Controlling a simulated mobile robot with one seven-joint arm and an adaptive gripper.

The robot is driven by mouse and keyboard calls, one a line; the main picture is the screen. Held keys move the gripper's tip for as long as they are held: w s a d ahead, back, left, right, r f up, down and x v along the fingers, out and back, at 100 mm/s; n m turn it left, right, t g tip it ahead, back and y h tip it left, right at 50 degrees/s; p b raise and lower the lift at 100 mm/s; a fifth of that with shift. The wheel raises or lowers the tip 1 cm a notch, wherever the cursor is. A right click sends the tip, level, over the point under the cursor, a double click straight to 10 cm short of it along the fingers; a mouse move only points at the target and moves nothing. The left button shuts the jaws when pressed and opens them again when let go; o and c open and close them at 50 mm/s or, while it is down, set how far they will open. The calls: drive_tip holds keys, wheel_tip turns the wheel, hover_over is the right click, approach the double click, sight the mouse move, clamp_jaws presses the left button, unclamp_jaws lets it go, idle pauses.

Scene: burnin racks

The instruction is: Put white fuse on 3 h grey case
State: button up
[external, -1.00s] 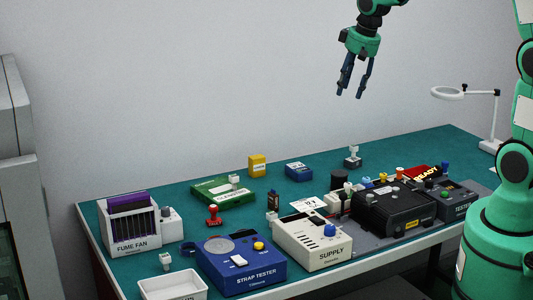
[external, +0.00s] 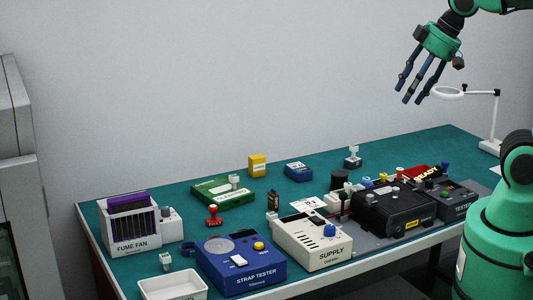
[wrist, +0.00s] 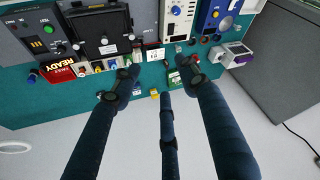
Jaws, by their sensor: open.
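Several small white fuse-like pieces show in the external view: one (external: 165,261) on the mat at the front left, one (external: 235,180) at the green board, and one (external: 353,150) upright on a small grey block (external: 353,162) at the back. I cannot tell which is the task's white fuse. No "3 h" marking is readable, so I cannot tell which case is the 3 h grey case. My gripper (external: 408,97) is open and empty, high above the right part of the table. Its spread fingers (wrist: 160,90) also show in the wrist view.
SUPPLY (external: 313,242), STRAP TESTER (external: 240,265) and FUME FAN (external: 133,228) units line the front. A magnifier lamp (external: 448,93) stands near my gripper. The back of the mat has free room.

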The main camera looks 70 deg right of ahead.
drive_tip(key=s, duration=0.1)
drive_tip(key=s+a, duration=0.2)
drive_tip(key=shift+s+f+n, duration=0.15)
drive_tip(key=shift+f+n, duration=0.15)
drive_tip(key=shift+n, duration=0.1)
drive_tip(key=shift+f, duration=0.1)
drive_tip(key=shift+f+b, duration=0.35)
drive_tip(key=shift+b, duration=0.15)
